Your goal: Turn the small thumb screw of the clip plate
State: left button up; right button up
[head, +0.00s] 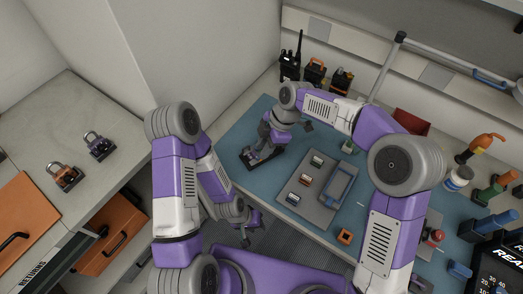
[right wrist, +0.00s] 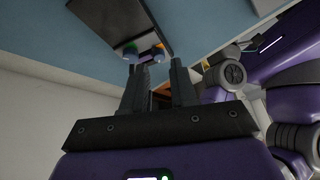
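My right gripper (right wrist: 155,75) reaches down at the left part of the blue mat. Its two dark fingers stand apart, with nothing seen gripped between them. In the head view its hand is over a dark object (head: 262,158) lying on the mat.
A grey tray (head: 318,210) with small parts and a blue-rimmed bin lies mid-mat. Several radios (head: 315,72) stand at the back. An orange part (head: 345,236) lies near the front. Bottles and tools crowd the right.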

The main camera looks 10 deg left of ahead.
jog(key=shift+b+x, duration=0.3)
jog(key=shift+x, duration=1.2)
grip_shut()
